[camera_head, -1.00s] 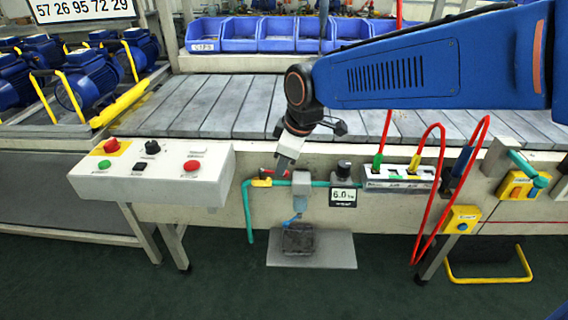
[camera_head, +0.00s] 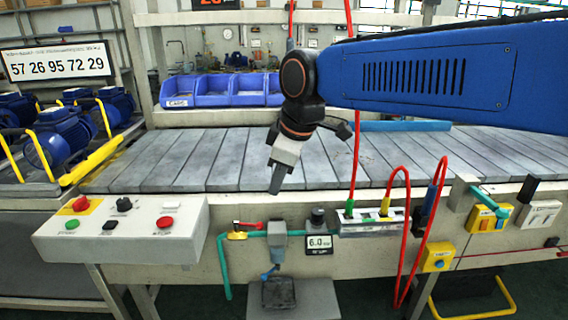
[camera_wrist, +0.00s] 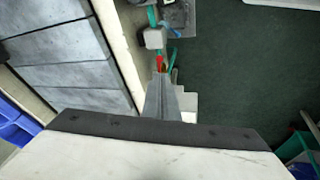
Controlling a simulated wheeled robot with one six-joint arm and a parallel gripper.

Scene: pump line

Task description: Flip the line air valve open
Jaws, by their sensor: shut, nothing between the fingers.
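The line air valve has a yellow body (camera_head: 237,236) on the green air pipe (camera_head: 223,262), at the front of the conveyor. Its red lever (camera_head: 249,225) lies just above the pipe and looks roughly along it, pointing right. My gripper (camera_head: 275,190) is shut and empty, pointing down, above and slightly right of the valve, apart from it in the head view. In the wrist view the shut fingers (camera_wrist: 161,82) point toward the red lever (camera_wrist: 159,63), whose near part and the yellow body are largely hidden behind them.
A grey filter unit (camera_head: 277,238) and a pressure gauge reading about 6.0 (camera_head: 319,242) stand right of the valve. A control panel (camera_head: 120,228) with buttons is at left. Red hoses (camera_head: 404,235) hang at right. The conveyor slats (camera_head: 200,165) behind are clear.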

